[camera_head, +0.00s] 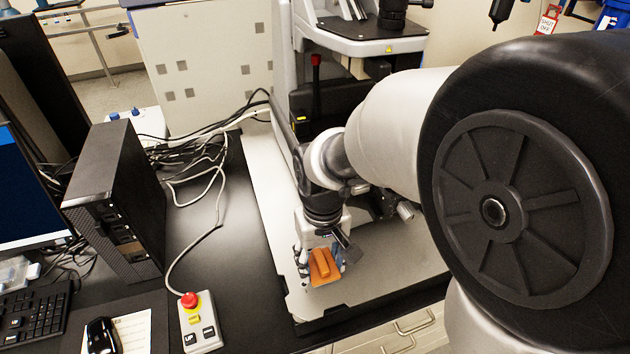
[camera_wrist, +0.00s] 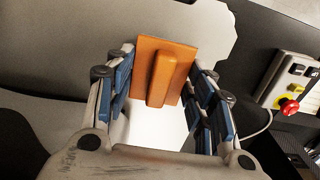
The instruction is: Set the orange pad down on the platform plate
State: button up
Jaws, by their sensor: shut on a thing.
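The orange pad (camera_head: 325,267) is a flat square with a raised ridge along its middle. My gripper (camera_head: 319,260) is shut on it, with the blue-padded fingers on either side. In the wrist view the pad (camera_wrist: 146,62) sits between the fingertips of my gripper (camera_wrist: 165,72), with its ridge (camera_wrist: 166,80) toward the camera. The light grey platform plate (camera_head: 268,205), with notched edges, lies beneath the pad and gripper; it also shows in the wrist view (camera_wrist: 215,35). I cannot tell whether the pad touches the plate.
The profiler's dark body (camera_head: 328,103) stands behind my gripper. A control box (camera_head: 198,322) with a red button is left of the plate. A black computer tower (camera_head: 118,205), keyboard (camera_head: 35,310) and mouse (camera_head: 102,335) are farther left. Cables run behind the tower. The plate's left strip is clear.

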jog(key=shift+f, duration=1.15)
jog(key=shift+f+b, duration=0.2)
jog(key=shift+b, duration=0.15)
jog(key=o, duration=1)
jog(key=shift+r, duration=0.1)
